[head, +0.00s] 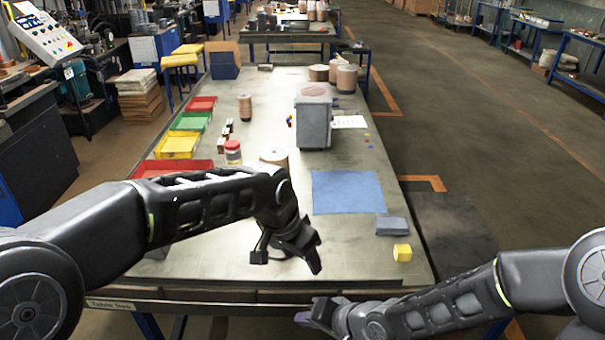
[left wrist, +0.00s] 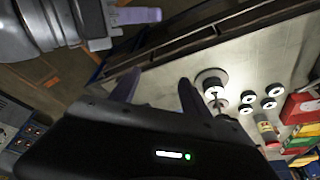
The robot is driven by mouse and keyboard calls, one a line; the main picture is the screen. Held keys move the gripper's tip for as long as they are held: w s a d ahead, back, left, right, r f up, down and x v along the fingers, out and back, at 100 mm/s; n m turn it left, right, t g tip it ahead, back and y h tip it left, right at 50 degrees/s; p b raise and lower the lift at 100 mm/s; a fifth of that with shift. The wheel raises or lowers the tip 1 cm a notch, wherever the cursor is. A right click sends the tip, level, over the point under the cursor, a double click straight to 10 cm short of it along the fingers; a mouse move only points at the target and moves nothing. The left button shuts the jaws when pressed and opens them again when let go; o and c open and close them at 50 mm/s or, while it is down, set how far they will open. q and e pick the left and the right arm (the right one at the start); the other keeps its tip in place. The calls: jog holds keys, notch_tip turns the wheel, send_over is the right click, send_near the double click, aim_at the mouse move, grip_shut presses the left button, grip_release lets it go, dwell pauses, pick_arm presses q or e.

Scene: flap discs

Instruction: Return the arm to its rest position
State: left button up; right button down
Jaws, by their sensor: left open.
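My left gripper (head: 288,262) is open and empty above the front part of the table (head: 225,262) in the head view. In the left wrist view the fingers of my left gripper (left wrist: 156,90) stand apart with nothing between them. My right gripper (head: 318,312) is low at the table's front edge, and its jaws are too unclear to read. A brown cylinder (head: 273,155) stands partly behind my left forearm.
A blue mat (head: 348,192), a grey-blue block (head: 391,226) and a yellow cube (head: 402,252) lie at the right. A grey box (head: 313,118) stands farther back. Red, green and yellow bins (head: 177,146) line the left edge. A red-lidded jar (head: 233,153) stands near them.

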pick_arm(q)
jog(key=s+a+f+n+h+b, duration=0.1)
jog(key=s+f+n, duration=0.2)
jog(key=f, duration=1)
jog(key=s+f+n+h+b, duration=0.1)
jog(key=s+f+n, duration=0.15)
jog(key=f, duration=1.15)
jog(key=s+a+f+n+g+b, duration=0.1)
jog(key=s+a+f+n, duration=0.1)
jog(key=s+f, duration=0.5)
jog(key=s+a+f+n+g+b, duration=0.1)
jog(key=s+a+f, duration=0.3)
jog(key=s, duration=0.8)
notch_tip(320, 180, down, 3)
jog(key=shift+s+a+r+n+g+y, duration=0.1)
jog(key=shift+s+a+n+g+y, duration=0.15)
jog(key=shift+n, duration=0.4)
pick_arm(e)
jog(key=s+d+f+n+g+h, duration=0.1)
jog(key=s+d+f+g, duration=0.1)
jog(key=s+f, duration=0.7)
jog(key=s+d+f+g+h, duration=0.2)
jog(key=s+d+f, duration=0.3)
jog(key=s+f, duration=0.5)
notch_tip(320, 180, down, 8)
jog(key=shift+r+n+g, duration=0.1)
jog(key=shift+n+g, duration=0.3)
jog(key=shift+g, duration=0.3)
